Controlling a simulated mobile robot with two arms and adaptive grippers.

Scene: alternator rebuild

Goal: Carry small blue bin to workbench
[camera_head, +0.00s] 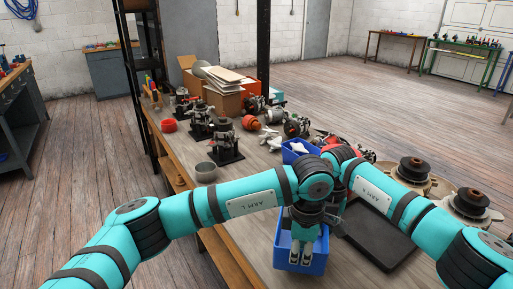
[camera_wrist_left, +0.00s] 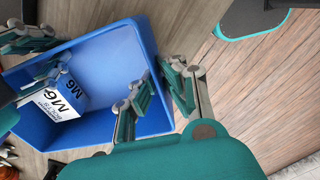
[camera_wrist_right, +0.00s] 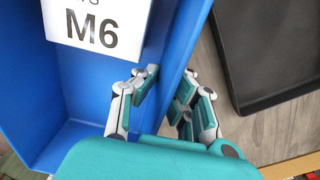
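The small blue bin (camera_head: 316,262) is at the near edge of the workbench (camera_head: 262,157). A white M6 label shows inside it in the left wrist view (camera_wrist_left: 66,97). My left gripper (camera_head: 301,258) straddles one bin wall (camera_wrist_left: 148,45), one finger inside and one outside, closed on it. My right gripper (camera_wrist_right: 170,78) likewise pinches another wall (camera_wrist_right: 182,35), on the side towards the black tray. My arms hide the bin's middle. Contact with the bench top is unclear.
The black tray (camera_head: 378,243) lies right of the bin. Round copper-topped parts (camera_head: 414,169) stand at the right. Alternator parts (camera_head: 226,142), a grey bowl (camera_head: 205,172) and cardboard boxes (camera_head: 222,99) occupy the left and far bench. Plank floor (camera_head: 120,190) is open at left.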

